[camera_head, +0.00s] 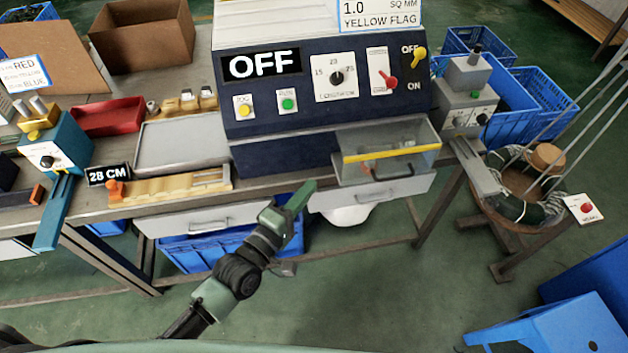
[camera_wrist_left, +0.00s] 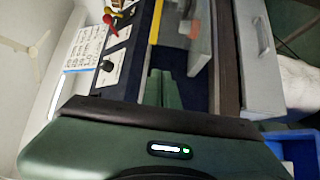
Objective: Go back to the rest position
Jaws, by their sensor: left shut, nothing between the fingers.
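My left gripper (camera_head: 301,196) is in front of the workbench in the head view, just below the front of the dark machine (camera_head: 325,75). Its green fingers are shut with nothing between them. In the left wrist view the shut fingers (camera_wrist_left: 162,88) point towards the machine and the bench edge. The arm comes up from the bottom left of the head view. My right gripper does not show in either view.
The machine's display reads OFF. A clear box with a yellow bar (camera_head: 390,154) sticks out at its front, close to my gripper. Drawers (camera_head: 205,220) hang under the bench. The floor (camera_head: 390,300) before the bench is clear.

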